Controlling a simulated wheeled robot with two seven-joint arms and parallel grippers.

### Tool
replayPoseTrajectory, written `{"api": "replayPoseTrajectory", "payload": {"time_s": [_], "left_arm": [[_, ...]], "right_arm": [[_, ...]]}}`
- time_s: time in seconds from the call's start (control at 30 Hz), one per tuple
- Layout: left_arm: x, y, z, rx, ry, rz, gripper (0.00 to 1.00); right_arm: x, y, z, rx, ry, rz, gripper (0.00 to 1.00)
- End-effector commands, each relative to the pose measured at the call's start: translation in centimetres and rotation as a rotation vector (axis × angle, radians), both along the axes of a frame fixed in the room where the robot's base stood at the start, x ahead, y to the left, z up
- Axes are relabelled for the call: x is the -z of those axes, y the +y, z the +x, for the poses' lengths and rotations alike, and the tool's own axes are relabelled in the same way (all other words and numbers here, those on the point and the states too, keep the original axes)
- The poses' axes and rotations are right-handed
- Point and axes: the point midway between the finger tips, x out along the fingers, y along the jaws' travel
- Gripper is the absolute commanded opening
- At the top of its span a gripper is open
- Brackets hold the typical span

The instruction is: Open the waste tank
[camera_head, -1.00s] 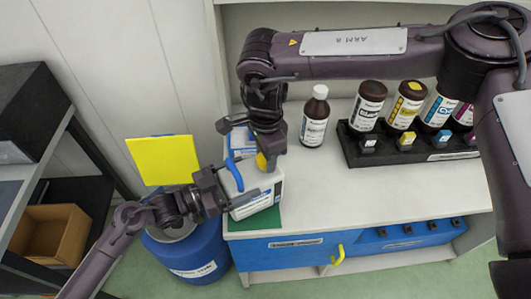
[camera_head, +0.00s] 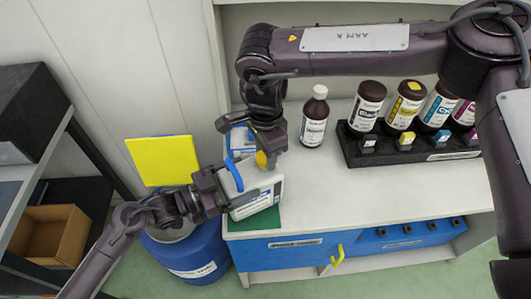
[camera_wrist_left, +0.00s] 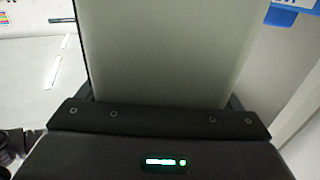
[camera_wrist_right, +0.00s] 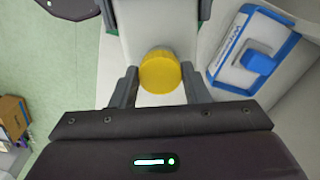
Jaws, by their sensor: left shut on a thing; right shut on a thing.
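A white canister (camera_head: 262,188) with a printed label and a yellow cap stands on a green mat (camera_head: 268,222) at the left end of the counter. My left gripper (camera_head: 228,190) is shut on its side; its pale wall (camera_wrist_left: 165,50) fills the left wrist view between the fingers. My right gripper (camera_wrist_right: 158,88) is shut on the yellow cap (camera_wrist_right: 160,70), which sits at the canister's top; the cap also shows in the head view (camera_head: 262,160). A blue drum (camera_head: 190,262) stands on the floor left of the counter, with a yellow panel (camera_head: 163,160) upright behind it. Its label is hard to read.
A blue-and-white wipes box (camera_wrist_right: 255,50) lies behind the canister. A brown bottle (camera_head: 314,118) stands right of my right gripper, then a black rack (camera_head: 350,150) with several bottles. The counter's front middle is clear.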

Motion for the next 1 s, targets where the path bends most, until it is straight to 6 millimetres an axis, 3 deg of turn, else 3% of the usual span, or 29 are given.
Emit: {"api": "replayPoseTrajectory", "payload": {"time_s": [0.77,1.0], "left_arm": [[0.0,0.0,-0.1,0.002,0.001,-0.002,0.23],[0.0,0.0,-0.1,0.002,0.001,-0.002,0.23]], "right_arm": [[-1.6,0.0,0.0,0.000,-0.001,0.000,0.14],[-4.3,0.0,0.1,0.001,-0.002,0.002,0.14]]}}
